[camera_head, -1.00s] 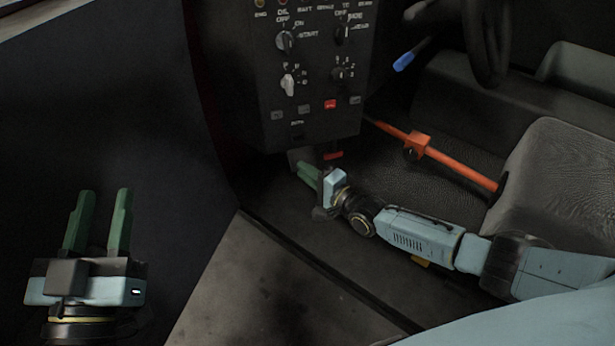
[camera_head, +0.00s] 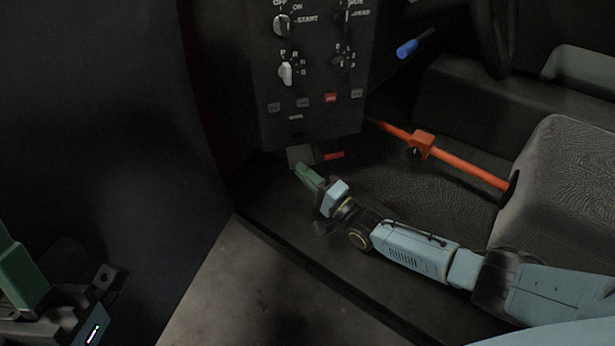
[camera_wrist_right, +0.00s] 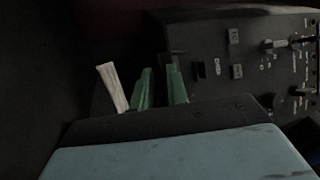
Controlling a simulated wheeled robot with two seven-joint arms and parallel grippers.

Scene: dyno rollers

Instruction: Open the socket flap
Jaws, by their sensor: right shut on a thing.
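The dark control panel (camera_head: 312,85) has a small grey flap-like plate (camera_head: 300,155) at its lower edge, which I take for the socket flap. My right gripper (camera_head: 303,168) has its green fingertips at this plate, close together. They look shut on its edge, though the contact is too small and dark to see clearly. In the right wrist view the two green fingers (camera_wrist_right: 160,86) stand beside the panel (camera_wrist_right: 222,52), with a pale strip (camera_wrist_right: 113,88) to their left. My left gripper (camera_head: 18,268) is cut off at the lower left, with only one finger clear.
A red piece (camera_head: 333,156) sits just right of the plate. An orange bar (camera_head: 458,160) crosses to the seat (camera_head: 570,170). A blue-ended lever (camera_head: 407,48) is at the upper right. The grey floor (camera_head: 235,285) is clear.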

